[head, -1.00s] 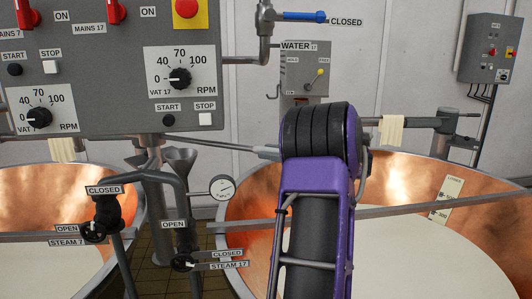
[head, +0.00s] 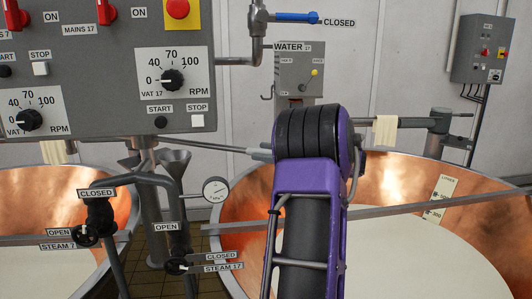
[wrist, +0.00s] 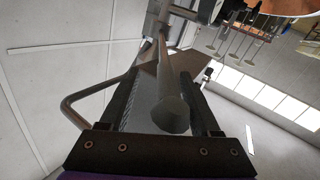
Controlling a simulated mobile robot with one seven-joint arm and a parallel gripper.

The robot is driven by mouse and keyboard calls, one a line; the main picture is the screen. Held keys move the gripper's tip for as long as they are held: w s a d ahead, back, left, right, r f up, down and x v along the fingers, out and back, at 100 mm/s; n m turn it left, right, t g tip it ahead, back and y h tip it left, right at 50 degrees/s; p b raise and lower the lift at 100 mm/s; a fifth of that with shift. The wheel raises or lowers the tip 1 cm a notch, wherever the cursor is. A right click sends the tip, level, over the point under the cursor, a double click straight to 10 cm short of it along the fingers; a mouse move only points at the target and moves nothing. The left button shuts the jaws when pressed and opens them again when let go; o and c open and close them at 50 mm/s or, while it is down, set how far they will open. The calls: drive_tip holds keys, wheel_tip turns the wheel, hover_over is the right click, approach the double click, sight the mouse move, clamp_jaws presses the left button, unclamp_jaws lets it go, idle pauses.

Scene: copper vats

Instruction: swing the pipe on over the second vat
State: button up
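In the wrist view a grey pipe (wrist: 170,75) runs away from me, its near round end between the two dark fingers of my gripper (wrist: 170,95). Whether both fingers press on it is unclear. In the head view my purple and black arm hides my gripper. A thin grey bar (head: 205,146) runs to the left side of my arm; I cannot tell if it is the same pipe. The right copper vat (head: 400,172) holds pale liquid and lies behind and right of my arm. The left copper vat (head: 112,185) also holds pale liquid.
A grey control panel (head: 110,90) hangs at upper left. Steam valve pipes (head: 172,220) and a gauge (head: 215,190) stand between the vats. A horizontal arm with a cloth (head: 385,131) stands behind the right vat. A bent tube (wrist: 75,112) is left of my gripper.

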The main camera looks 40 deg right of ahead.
drive_tip(key=shift+s+f, duration=0.1)
drive_tip(key=shift+s, duration=0.05)
drive_tip(key=v, duration=1.7)
drive_tip(key=shift+b, duration=0.3)
drive_tip(key=shift+s+d, duration=0.15)
